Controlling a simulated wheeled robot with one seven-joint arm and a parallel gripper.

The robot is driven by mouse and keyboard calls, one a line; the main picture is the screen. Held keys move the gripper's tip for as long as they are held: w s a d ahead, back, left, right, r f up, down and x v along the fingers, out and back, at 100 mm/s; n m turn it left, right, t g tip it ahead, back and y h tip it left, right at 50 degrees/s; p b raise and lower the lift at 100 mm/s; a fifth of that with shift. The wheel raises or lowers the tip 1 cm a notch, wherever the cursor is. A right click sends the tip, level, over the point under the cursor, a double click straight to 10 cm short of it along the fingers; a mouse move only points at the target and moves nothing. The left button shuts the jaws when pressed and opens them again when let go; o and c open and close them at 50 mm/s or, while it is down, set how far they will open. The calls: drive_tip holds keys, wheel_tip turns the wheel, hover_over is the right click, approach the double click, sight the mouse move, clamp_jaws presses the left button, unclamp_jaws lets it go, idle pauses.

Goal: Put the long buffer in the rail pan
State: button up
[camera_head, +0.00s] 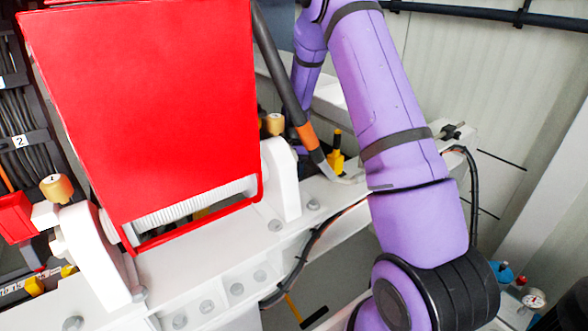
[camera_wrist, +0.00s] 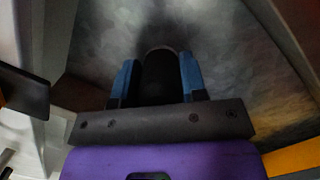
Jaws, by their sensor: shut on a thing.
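My gripper (camera_wrist: 157,68) shows in the wrist view with its two blue fingers shut on a dark, round-ended cylindrical thing, which looks like the long buffer (camera_wrist: 161,84). The fingers lie on either side of it, and its far end shows between them. A mottled grey surface (camera_wrist: 225,55) lies beyond the fingers; I cannot tell whether it is the rail pan or floor. In the head view my purple arm reaches down the right side, and the gripper and the held thing are hidden. I cannot make out the rail pan in the head view.
A large red panel (camera_head: 145,110) stands at left on a white bolted frame (camera_head: 225,262). A black hose with an orange band (camera_head: 307,137) and a dark cable (camera_head: 306,258) run near my arm. A gauge (camera_head: 533,299) is at lower right. A dark plate (camera_wrist: 24,91) juts in at left in the wrist view.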

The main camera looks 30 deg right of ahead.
drive_tip(key=o, duration=0.9)
drive_tip(key=shift+o, duration=0.2)
drive_tip(key=r, duration=0.4)
drive_tip(key=w+d+r, duration=0.1)
drive_tip(key=r, duration=0.7)
drive_tip(key=shift+w+d, duration=0.15)
